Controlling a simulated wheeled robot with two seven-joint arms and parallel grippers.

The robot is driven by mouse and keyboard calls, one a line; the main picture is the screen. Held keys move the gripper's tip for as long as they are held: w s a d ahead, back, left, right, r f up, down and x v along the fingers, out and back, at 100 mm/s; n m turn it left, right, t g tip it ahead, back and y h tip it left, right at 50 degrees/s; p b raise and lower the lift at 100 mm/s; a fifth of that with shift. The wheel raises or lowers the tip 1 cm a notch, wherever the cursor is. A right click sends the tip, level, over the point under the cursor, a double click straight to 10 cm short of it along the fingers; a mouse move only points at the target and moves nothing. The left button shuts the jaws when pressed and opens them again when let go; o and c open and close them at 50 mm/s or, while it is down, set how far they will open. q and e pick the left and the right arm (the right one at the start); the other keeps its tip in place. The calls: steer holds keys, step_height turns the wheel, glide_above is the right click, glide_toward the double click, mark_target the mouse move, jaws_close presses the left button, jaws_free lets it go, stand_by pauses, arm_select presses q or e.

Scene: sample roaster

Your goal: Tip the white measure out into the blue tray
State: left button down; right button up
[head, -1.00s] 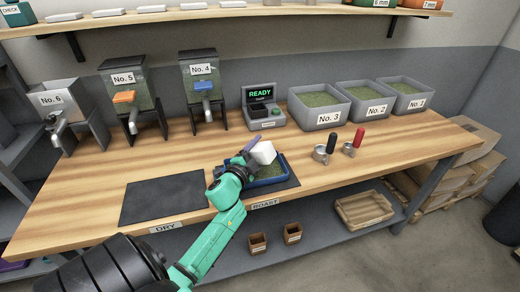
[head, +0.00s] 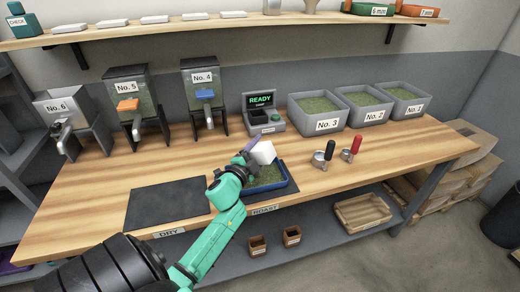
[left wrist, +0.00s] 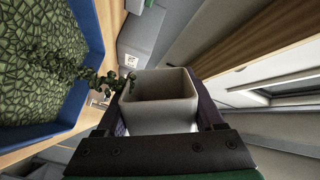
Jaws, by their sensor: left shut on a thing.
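My left gripper (head: 246,160) is shut on the white measure (head: 264,152) and holds it above the back part of the blue tray (head: 287,187). The tray lies on a dark mat above the ROAST label and has green beans in it. In the left wrist view, the measure (left wrist: 160,95) sits between my fingers, tipped with its mouth toward the tray. A loose stream of green beans (left wrist: 108,82) runs from its rim to the tray (left wrist: 95,30). The part of its inside that shows looks empty; its bottom is hidden. My right gripper is out of view.
An empty dark mat (head: 168,205) lies to the left. Scoops with a black handle (head: 324,152) and a red handle (head: 353,145) stand to the right. The READY scale (head: 263,112), bean dispensers and grey bins (head: 328,123) line the back.

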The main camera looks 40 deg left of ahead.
arm_select(q)
steer(key=m, duration=0.8)
steer(key=d+r+m, duration=0.1)
steer(key=m, duration=0.6)
steer(key=d+r+m+p, duration=0.1)
steer(key=m, duration=0.7)
steer(key=shift+w+d+m, duration=0.1)
steer(key=shift+w+m, duration=0.15)
steer(key=shift+m, duration=0.05)
